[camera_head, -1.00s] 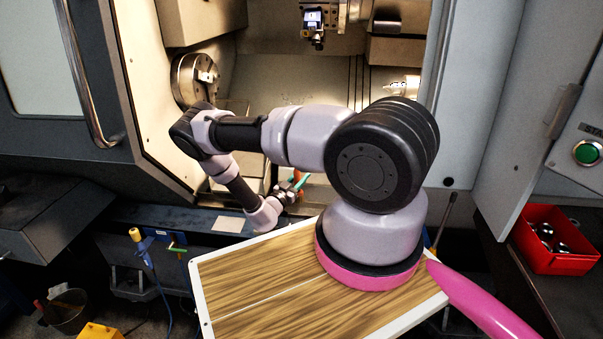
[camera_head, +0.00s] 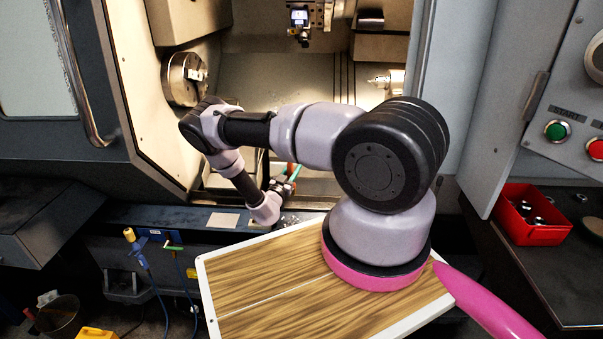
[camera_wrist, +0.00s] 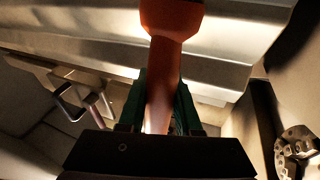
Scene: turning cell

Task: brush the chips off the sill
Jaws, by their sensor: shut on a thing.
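My gripper (camera_head: 290,178) is at the lower edge of the lathe's open doorway, partly hidden by my wrist. In the wrist view its green fingers (camera_wrist: 187,108) are shut on the orange handle of the brush (camera_wrist: 170,25). The handle runs up out of the picture, so the bristles are hidden. The sill (camera_head: 165,214) is the dark ledge under the doorway, with a pale plate on it. Small bright specks, perhaps chips (camera_head: 292,217), lie just right of my wrist; they are too small to tell for sure.
The chuck (camera_head: 185,78) is at the doorway's left and the tool turret (camera_head: 302,18) hangs above. A door handle (camera_head: 85,95) is at left. A red bin (camera_head: 530,215) stands at right below the control buttons. My wooden-topped base fills the front.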

